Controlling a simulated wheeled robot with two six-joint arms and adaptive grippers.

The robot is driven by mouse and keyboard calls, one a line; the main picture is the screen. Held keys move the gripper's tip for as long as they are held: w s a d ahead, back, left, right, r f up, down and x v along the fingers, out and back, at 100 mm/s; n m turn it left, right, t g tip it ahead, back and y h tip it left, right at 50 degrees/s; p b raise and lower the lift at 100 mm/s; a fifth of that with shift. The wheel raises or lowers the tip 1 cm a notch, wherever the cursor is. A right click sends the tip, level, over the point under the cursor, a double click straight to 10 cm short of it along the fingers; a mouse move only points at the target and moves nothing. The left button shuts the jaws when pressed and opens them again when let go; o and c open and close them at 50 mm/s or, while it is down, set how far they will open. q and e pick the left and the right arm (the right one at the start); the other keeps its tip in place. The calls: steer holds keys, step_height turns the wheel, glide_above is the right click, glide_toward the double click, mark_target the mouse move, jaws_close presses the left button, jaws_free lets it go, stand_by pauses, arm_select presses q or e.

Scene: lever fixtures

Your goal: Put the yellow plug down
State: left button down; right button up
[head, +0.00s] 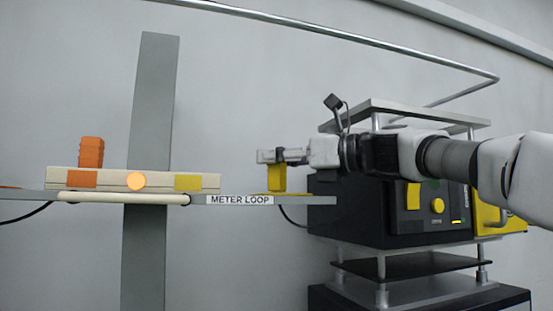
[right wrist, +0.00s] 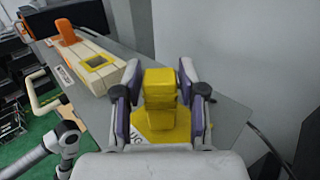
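The yellow plug (head: 277,180) is upright over a yellow pad (head: 298,196) at the right end of the grey shelf. Its lower end looks to be at or touching the pad; a small gap cannot be ruled out. My right gripper (head: 268,156) reaches in from the right at the plug's top. In the right wrist view the fingertips (right wrist: 160,78) lie close against both sides of the plug (right wrist: 160,98), and the yellow pad (right wrist: 160,132) shows below it.
A cream fixture (head: 118,181) with an orange block (head: 91,152), orange round button and yellow square stands on the shelf to the left. A "METER LOOP" label (head: 240,199) is on the shelf's front edge. A black box with yellow controls (head: 405,235) stands right, below my arm.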

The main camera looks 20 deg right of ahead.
mark_target(284, 163)
steer(key=shift+s+d, duration=0.15)
steer(key=shift+d, duration=0.15)
steer(key=b+v, duration=0.2)
steer(key=v, duration=0.1)
steer(key=f+b+v, duration=0.1)
steer(key=b+v, duration=0.2)
steer(key=shift+a, duration=0.1)
steer(key=b+v, duration=0.1)
steer(key=v, duration=0.1)
steer(key=b+v, duration=0.1)
steer(key=v, duration=0.1)
steer(key=r+b+v, duration=0.1)
steer(key=v, duration=0.1)
steer(key=shift+a, duration=0.1)
